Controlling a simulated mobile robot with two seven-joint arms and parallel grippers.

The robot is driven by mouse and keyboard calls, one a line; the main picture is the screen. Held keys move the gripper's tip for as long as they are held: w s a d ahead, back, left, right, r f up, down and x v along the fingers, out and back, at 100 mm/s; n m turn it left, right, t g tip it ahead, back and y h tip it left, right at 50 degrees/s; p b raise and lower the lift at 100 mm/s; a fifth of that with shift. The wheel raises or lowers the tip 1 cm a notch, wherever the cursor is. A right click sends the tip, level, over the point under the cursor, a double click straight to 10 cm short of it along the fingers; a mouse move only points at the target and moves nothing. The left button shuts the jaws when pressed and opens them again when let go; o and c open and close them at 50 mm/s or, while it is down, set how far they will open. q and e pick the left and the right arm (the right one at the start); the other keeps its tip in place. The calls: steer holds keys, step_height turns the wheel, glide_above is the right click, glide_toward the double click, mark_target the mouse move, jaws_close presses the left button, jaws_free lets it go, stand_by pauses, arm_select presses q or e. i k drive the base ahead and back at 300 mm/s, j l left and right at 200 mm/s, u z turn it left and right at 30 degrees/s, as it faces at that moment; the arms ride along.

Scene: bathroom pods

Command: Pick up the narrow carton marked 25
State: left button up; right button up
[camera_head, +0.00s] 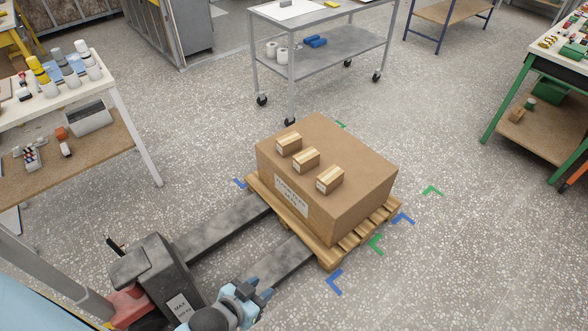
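Three small tan cartons sit in a diagonal row on top of a large brown box: a far-left one (289,144), a middle one (306,160) and a near-right one (330,180). Each has a pale label on its front end. The print is too small to read, so I cannot tell which is marked 25. My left gripper (259,289), light blue and grey, is at the bottom centre, well short of the cartons. Its two fingertips are apart with nothing between them. My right gripper is not in view.
The large box (366,198) stands on a wooden pallet (328,256), with a dark pallet truck (157,270) at its near left. Blue and green corner marks surround the pallet. A grey trolley (325,65) stands behind, a white-legged bench (130,135) left, a green-framed bench (508,95) right.

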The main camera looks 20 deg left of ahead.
mark_target(329, 180)
steer(key=i+l+u, duration=0.15)
steer(key=u, duration=0.25)
steer(key=i+l+u, duration=0.2)
steer(key=u, duration=0.2)
steer(key=i+l+u, duration=0.55)
steer(key=l+u, duration=0.2)
steer(key=i+l+u, duration=0.15)
steer(key=l+u, duration=0.2)
